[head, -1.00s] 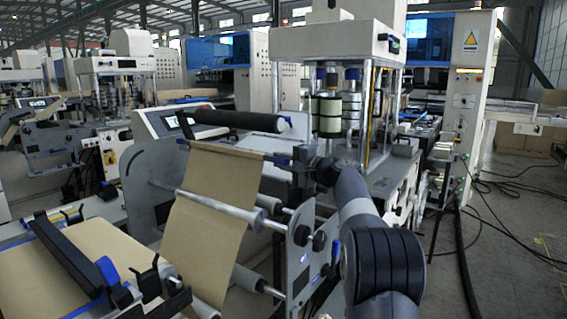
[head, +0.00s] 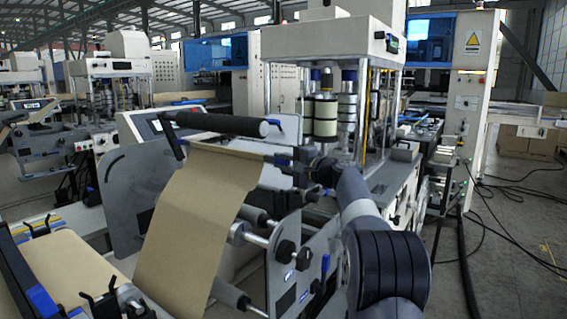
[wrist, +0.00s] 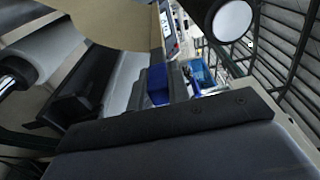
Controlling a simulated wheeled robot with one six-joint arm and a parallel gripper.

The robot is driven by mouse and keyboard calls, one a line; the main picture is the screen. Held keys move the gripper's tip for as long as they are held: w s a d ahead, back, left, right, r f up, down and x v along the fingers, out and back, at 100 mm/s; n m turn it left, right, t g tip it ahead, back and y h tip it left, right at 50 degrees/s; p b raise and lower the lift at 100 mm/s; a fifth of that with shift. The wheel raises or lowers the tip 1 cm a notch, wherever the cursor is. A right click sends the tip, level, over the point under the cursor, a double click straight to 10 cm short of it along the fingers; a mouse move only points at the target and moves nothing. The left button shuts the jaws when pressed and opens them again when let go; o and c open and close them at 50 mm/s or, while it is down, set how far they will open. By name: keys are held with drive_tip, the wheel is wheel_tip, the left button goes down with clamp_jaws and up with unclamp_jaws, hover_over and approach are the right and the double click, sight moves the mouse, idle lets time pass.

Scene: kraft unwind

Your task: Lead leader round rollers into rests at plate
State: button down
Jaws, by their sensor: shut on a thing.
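The kraft leader (head: 192,225) is a brown sheet. It hangs from a thin bar along its top edge and slopes down to the lower left. My gripper (head: 284,160) is shut at the right end of that bar, left of the press columns. The fingertips are small and partly hidden by my wrist. A black roller (head: 222,124) lies above and behind the leader's top edge. Pale rollers (head: 256,239) stand out at the grey side plate (head: 296,262), right of the leader. In the wrist view the brown leader (wrist: 112,22) crosses the top. I cannot make out the rests.
A press (head: 330,45) with upright columns stands behind my gripper. A kraft-covered table (head: 75,268) with black and blue clamps is at lower left. A grey rear side plate (head: 125,190) stands behind the leader. Cables lie on the floor at right.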

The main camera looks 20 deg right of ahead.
wheel_tip(320, 180, down, 6)
drive_tip(key=w+d+b, duration=0.1)
drive_tip(key=d+b, duration=0.1)
drive_tip(key=b, duration=0.1)
drive_tip(key=shift+w+d, duration=0.15)
drive_tip(key=shift+w, duration=0.15)
drive_tip(key=shift+f, duration=0.1)
idle(0.6)
drive_tip(key=shift+f+b, duration=1.2)
drive_tip(key=shift+f+b, duration=1.35)
drive_tip(key=shift+f, duration=0.2)
drive_tip(key=shift+f+b, duration=0.3)
drive_tip(key=shift+f, duration=0.25)
drive_tip(key=c, duration=1.3)
unclamp_jaws()
drive_tip(key=shift+r, duration=0.2)
